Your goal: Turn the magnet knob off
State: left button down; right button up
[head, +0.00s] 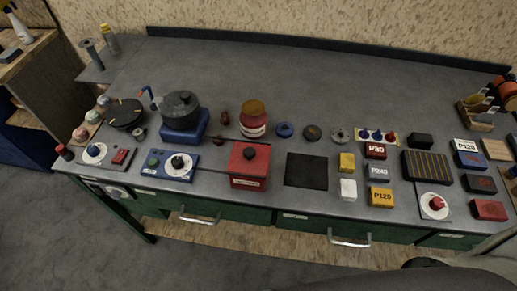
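Several dials show in the head view, and their labels are too small to read, so I cannot tell for certain which is the magnet knob. A red knob (437,203) sits on a round white dial plate at the right front, beside a dark block with tan stripes (427,167). A dark knob (178,162) sits on a white dial on the blue control box (152,171) at the left. Another dark knob (93,150) on a white dial is at the far left. Neither of my grippers is in view.
A red box (249,165), a dark square mat (306,171) and labelled blocks (380,197) stand along the front of the grey bench (330,90). A black pot (181,106) stands on a blue base. The back middle of the bench is clear. Drawer handles (349,240) stick out below.

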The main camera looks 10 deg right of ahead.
aim_at(436, 204)
jog(key=z, duration=1.95)
